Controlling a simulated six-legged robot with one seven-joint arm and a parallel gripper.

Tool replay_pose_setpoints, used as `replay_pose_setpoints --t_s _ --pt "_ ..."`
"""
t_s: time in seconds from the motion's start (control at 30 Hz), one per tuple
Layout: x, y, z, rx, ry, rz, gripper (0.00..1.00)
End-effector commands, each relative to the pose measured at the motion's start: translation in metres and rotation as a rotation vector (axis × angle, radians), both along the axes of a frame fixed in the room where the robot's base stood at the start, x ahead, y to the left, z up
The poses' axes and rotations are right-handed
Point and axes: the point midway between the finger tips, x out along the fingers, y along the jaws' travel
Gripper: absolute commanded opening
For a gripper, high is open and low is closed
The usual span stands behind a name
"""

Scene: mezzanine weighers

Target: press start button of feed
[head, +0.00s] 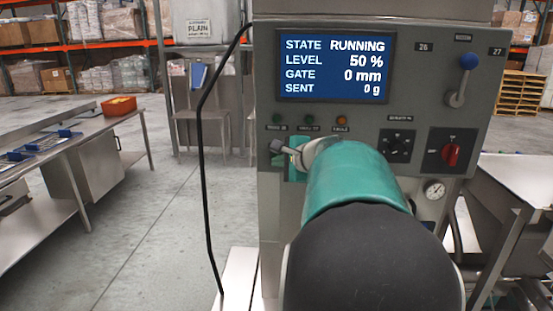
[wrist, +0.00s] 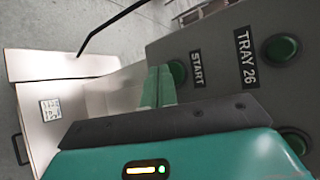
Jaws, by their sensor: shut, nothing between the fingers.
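The grey feed control panel (head: 440,110) stands in front of me, its screen (head: 334,66) reading STATE RUNNING, LEVEL 50 %, GATE 0 mm, SENT 0 g. In the wrist view the round green start button (wrist: 177,73) sits beside a START label (wrist: 197,69). My gripper (wrist: 159,84) is shut and empty, its teal fingers just left of that button. I cannot tell whether they touch. In the head view my teal and black arm covers the panel's lower left. My gripper (head: 290,154) is partly visible there, and I cannot make out the start button.
Other green buttons (wrist: 281,48) lie near the TRAY 26 label (wrist: 246,57). The panel has a blue-knobbed lever (head: 468,63), a red rotary switch (head: 451,154) and a black dial (head: 396,146). A black cable (head: 202,150) hangs left. A steel table (head: 95,125) stands farther left.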

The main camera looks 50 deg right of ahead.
Motion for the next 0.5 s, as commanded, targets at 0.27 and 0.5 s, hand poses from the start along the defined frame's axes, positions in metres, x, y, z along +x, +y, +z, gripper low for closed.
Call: replay_pose_setpoints --t_s 0.27,0.5 --pt "-0.0045 0.0059 0.0003 -0.001 -0.001 0.001 0.0" --pt "-0.0062 0.0082 0.0005 -0.001 -0.001 0.001 0.0"
